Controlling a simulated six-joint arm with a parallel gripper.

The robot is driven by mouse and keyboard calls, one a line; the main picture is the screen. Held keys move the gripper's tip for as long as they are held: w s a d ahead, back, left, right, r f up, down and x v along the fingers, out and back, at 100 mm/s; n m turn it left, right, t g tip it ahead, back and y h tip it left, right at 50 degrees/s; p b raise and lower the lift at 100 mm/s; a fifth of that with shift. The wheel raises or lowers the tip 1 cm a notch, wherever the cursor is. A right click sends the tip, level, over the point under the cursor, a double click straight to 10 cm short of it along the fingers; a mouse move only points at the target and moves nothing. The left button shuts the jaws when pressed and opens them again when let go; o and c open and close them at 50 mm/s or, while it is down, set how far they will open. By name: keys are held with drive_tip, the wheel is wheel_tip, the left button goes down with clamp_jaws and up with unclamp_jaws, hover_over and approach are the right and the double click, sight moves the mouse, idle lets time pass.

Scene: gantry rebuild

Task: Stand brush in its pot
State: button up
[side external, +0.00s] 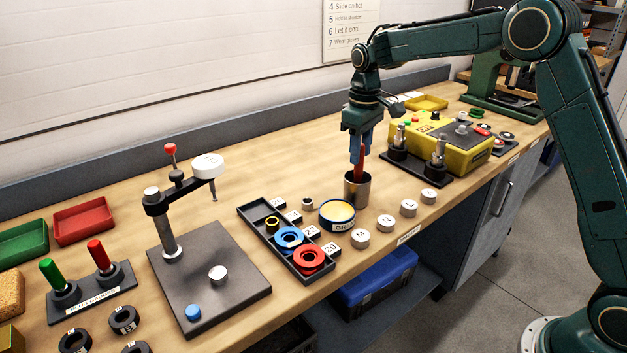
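My gripper (361,150) points down above the pot, its blue fingers on either side of a red brush handle (362,163). The fingers appear closed about the handle's upper part, though a clear view of contact is lacking at this size.
A grease tin (337,214) stands close left of the pot, with white lettered caps (386,223) in front. A black tray (276,246) holds coloured rings. The yellow fixture (462,150) stands close on the right. Bare bench (270,170) lies behind the pot to the left.

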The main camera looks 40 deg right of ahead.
drive_tip(key=shift+o, duration=0.5)
drive_tip(key=shift+r, duration=0.15)
wheel_tip(320, 180, up, 14)
drive_tip(key=shift+f, duration=0.2)
idle(1.2)
drive_tip(key=s+a+r+m+t, duration=0.1)
drive_tip(key=s+r, duration=0.1)
drive_tip(key=s, duration=0.7)
drive_tip(key=s+a+r+t, duration=0.1)
drive_tip(key=s+r+t, duration=0.15)
drive_tip(key=s, duration=0.55)
drive_tip(key=s+f+m+t, duration=0.1)
drive_tip(key=s+f, duration=0.3)
drive_tip(key=s, duration=0.5)
drive_tip(key=s+a+f+m+t, duration=0.1)
drive_tip(key=s+f, duration=0.4)
drive_tip(key=s, duration=0.4)
drive_tip(key=shift+a, duration=0.25)
